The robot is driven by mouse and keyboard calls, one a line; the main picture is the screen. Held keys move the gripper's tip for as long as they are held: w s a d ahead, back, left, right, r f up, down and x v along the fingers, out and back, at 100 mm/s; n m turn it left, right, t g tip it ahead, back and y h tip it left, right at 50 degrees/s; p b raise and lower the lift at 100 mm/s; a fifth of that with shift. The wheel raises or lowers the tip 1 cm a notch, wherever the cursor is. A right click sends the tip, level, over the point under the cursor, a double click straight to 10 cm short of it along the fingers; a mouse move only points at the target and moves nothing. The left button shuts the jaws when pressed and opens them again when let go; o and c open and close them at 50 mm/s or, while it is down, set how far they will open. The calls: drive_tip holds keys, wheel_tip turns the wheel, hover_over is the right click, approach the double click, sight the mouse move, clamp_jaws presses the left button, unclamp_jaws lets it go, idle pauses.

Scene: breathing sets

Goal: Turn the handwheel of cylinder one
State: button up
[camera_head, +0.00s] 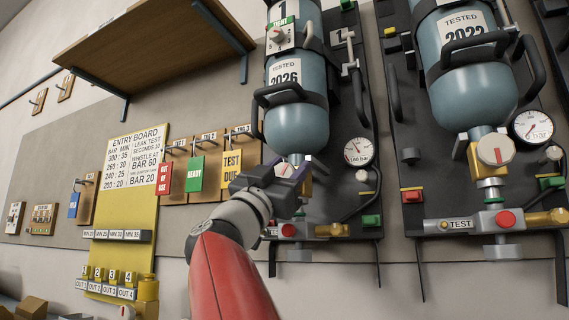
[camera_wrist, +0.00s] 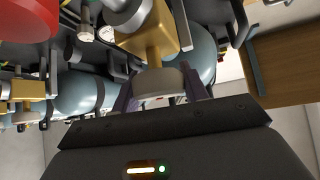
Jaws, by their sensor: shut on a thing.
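Cylinder one (camera_head: 302,108) is a blue-grey bottle hung valve-down on a dark board, with a "1" plate on top and a "2026" test label. My gripper (camera_head: 290,170) is at its valve, just below the bottle, and hides most of it in the head view. In the wrist view, the pale round handwheel (camera_wrist: 158,84) sits between the two dark fingers of my gripper, which are shut on it. It fits on the brass valve body (camera_wrist: 150,40). The bottle (camera_wrist: 203,52) shows behind. A round gauge (camera_head: 358,151) is right of the valve.
A second cylinder (camera_head: 470,85) labelled "2022" hangs at right, with its own handwheel (camera_head: 495,150) and gauge (camera_head: 532,125). Tags hang at left, including the green "READY" tag (camera_head: 195,173). A wooden shelf (camera_head: 150,45) juts out at upper left. A "TEST" block (camera_head: 460,224) is low right.

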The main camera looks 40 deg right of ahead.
drive_tip(key=m+g+y+p, duration=0.1)
drive_tip(key=m+g+p, duration=0.1)
drive_tip(key=m+g, duration=0.2)
drive_tip(key=m+g+y+p, duration=0.1)
drive_tip(key=m+g+p, duration=0.1)
drive_tip(key=m+g, duration=0.2)
drive_tip(key=shift+s+d+r+m+y, duration=0.1)
drive_tip(key=shift+m+y, duration=0.05)
drive_tip(key=shift+m, duration=0.45)
drive_tip(key=shift+s+m+y, duration=0.1)
drive_tip(key=shift+m+y, duration=0.05)
drive_tip(key=shift+m, duration=0.45)
drive_tip(key=shift+f+m+g+y+p, duration=0.2)
drive_tip(key=shift+m+g+y+p, duration=0.15)
drive_tip(key=shift+m+g+y, duration=0.65)
drive_tip(key=m, duration=0.1)
drive_tip(key=m+y, duration=0.1)
drive_tip(key=m+g+y, duration=0.1)
drive_tip(key=m, duration=0.1)
drive_tip(key=shift+s+d+f, duration=0.1)
drive_tip(key=shift+s+f, duration=0.1)
drive_tip(key=shift+f, duration=0.05)
drive_tip(key=shift+w+a+r+m+y, duration=0.25)
drive_tip(key=shift+m+y, duration=0.25)
drive_tip(key=shift+m, duration=0.3)
drive_tip(key=shift+s+d+f+m+y, duration=0.25)
drive_tip(key=shift+s+m+y, duration=0.05)
drive_tip(key=shift+s, duration=0.05)
drive_tip(key=shift+f, duration=0.3)
drive_tip(key=o, duration=1)
